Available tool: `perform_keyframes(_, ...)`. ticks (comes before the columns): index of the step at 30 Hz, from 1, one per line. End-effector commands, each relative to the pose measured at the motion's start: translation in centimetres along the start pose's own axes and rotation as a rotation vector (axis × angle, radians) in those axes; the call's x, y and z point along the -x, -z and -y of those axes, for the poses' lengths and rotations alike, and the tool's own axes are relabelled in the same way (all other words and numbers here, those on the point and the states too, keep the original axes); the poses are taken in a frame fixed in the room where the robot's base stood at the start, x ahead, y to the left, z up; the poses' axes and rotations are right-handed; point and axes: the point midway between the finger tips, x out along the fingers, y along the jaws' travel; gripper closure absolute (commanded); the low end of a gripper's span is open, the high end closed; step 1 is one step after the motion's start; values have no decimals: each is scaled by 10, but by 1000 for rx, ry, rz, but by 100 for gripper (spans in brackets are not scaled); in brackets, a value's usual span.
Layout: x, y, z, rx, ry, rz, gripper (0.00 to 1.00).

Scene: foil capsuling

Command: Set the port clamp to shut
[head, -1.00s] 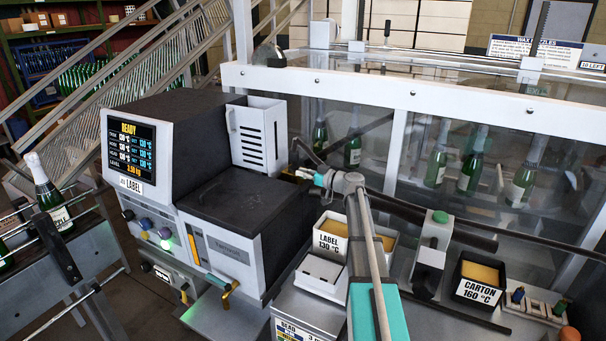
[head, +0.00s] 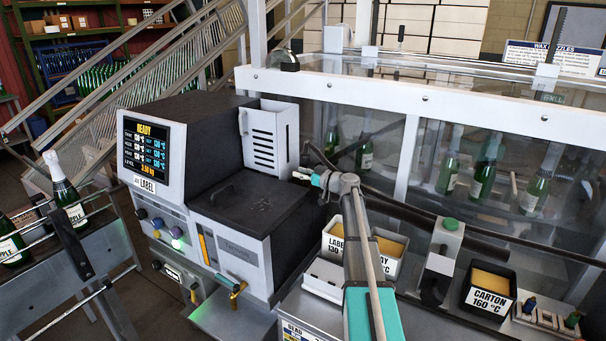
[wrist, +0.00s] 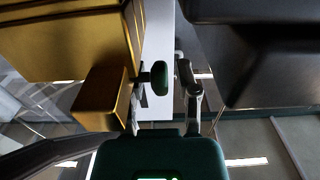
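In the wrist view, a dark green rounded knob (wrist: 159,77) on a short stem sits beside a large brass-coloured block (wrist: 103,97). It looks like the port clamp's handle, but I cannot tell the clamp's setting. My gripper (wrist: 165,82) has its fingers apart, one on each side of the knob. A gap shows between the knob and the right finger; the left finger is partly hidden by the brass block.
A dark casing (wrist: 260,55) is close on the right in the wrist view. A clear-panelled enclosure (head: 480,105) with bottles is behind.

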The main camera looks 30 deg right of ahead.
Motion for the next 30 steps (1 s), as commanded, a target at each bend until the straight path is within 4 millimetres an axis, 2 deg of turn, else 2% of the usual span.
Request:
perform_keyframes(17,10,-1,-1,1,-3,2,49)
perform_keyframes(23,27,-1,0,1,-4,2,49)
perform_keyframes(30,56,0,0,1,-5,2,49)
